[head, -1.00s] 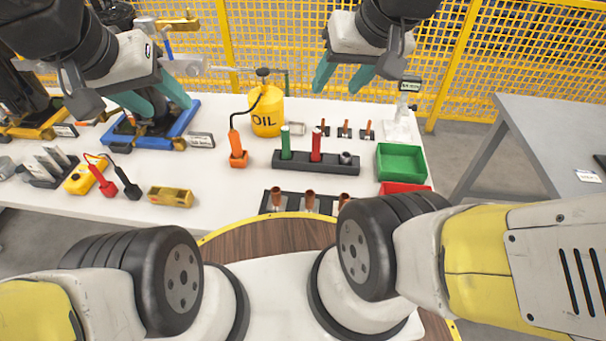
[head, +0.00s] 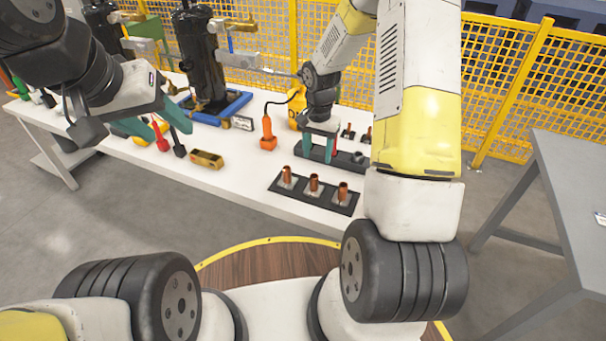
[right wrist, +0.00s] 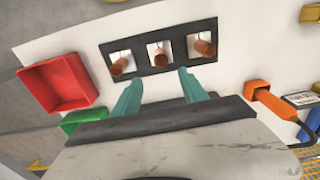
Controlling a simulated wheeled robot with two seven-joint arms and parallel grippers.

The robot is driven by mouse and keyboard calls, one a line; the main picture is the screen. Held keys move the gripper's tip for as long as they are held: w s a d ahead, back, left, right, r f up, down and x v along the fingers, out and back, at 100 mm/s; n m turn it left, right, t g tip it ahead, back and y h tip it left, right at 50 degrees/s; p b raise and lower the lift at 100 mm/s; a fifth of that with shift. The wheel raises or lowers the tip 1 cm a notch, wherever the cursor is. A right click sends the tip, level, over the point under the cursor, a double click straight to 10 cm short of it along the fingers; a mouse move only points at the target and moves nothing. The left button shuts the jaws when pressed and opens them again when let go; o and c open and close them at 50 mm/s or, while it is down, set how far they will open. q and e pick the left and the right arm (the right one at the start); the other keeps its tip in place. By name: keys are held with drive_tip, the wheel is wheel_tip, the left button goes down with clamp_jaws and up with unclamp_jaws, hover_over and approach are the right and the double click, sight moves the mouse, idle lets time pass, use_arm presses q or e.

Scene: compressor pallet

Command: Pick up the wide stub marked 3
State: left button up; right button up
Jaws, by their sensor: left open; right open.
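Three copper stubs stand in a black rack (head: 331,205) near the table's front edge: a left stub (head: 287,174), a middle stub (head: 313,184) and a right stub (head: 342,192). Their marks are too small to read. In the right wrist view the order is reversed: the right stub (right wrist: 119,66), the middle stub (right wrist: 158,55) and the left stub (right wrist: 205,45). My right gripper (head: 318,152) is open and empty, behind the rack, with its fingers (right wrist: 160,78) pointing towards the middle stub, apart from it. My left gripper (head: 172,134) is open and empty at the left.
Narrower stubs (head: 348,133) stand at the back, partly hidden by my right arm. A red bin (right wrist: 60,82) and a green bin (right wrist: 82,121) lie beside the rack. An orange tool (head: 268,135) and a brass block (head: 206,159) lie left of it. Yellow mesh fencing (head: 510,90) stands behind.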

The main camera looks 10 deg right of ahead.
sight(314, 177)
drive_tip(key=f, duration=1)
drive_tip(key=shift+s+a, duration=0.15)
drive_tip(key=shift+a, duration=0.25)
clamp_jaws()
